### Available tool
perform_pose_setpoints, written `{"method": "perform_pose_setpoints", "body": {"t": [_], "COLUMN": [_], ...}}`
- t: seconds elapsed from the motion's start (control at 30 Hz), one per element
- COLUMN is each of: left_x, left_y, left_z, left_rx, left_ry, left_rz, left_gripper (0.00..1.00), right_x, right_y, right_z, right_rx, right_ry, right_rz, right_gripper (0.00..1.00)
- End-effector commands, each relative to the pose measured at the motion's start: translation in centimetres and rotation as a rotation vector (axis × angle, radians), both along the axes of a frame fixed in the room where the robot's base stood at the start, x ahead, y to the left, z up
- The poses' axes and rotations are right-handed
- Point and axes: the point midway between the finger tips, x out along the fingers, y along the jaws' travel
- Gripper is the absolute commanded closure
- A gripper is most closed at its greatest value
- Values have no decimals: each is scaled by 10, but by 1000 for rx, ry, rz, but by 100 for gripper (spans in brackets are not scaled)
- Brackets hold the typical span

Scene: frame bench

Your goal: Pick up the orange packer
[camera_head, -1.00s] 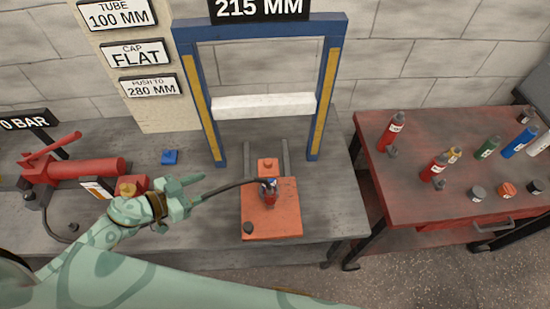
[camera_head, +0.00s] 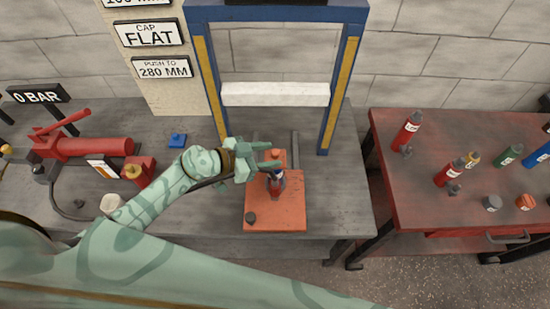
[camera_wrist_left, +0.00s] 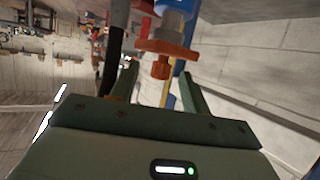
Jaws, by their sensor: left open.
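The orange packer (camera_head: 281,156), a small orange block with a knob on top, sits at the back edge of the orange plate (camera_head: 290,221) under the blue press frame. My left gripper (camera_head: 268,156) is open at its knob and partly hides the block. In the left wrist view the packer's knob (camera_wrist_left: 160,70) shows between and beyond the open fingers (camera_wrist_left: 160,84). I cannot tell whether the fingers touch it. My right gripper is not in view.
A small red and blue cylinder (camera_head: 276,184) stands on the plate, close to my gripper. The blue frame (camera_head: 209,85) rises behind. A red pump (camera_head: 95,147) is at left. A red table (camera_head: 440,210) with bottles and small discs stands at right.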

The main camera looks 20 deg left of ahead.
Motion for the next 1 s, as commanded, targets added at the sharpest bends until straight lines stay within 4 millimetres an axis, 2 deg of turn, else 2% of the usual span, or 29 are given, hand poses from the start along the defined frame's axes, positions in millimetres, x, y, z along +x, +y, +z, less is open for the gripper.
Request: {"method": "perform_pose_setpoints", "body": {"t": [0.17, 0.4, 0.43, 0.6, 0.87, 1.0], "left_x": [16, 18, 18, 18, 18, 18], "left_y": [-17, -19, -19, -19, -19, -19], "left_z": [-10, -10, -10, -10, -10, -3], "left_rx": [0, 1, 1, 1, 1, 1], "left_ry": [0, 1, 1, 1, -1, -1], "left_rz": [0, 0, 0, 0, 0, -1], "left_gripper": [53, 53, 56, 100, 100, 100], "right_x": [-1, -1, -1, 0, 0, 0], "right_y": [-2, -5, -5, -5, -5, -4], "right_z": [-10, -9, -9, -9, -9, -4], "right_rx": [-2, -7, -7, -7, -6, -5], "right_ry": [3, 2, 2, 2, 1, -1], "right_rz": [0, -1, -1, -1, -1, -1], "right_gripper": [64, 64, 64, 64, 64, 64]}}
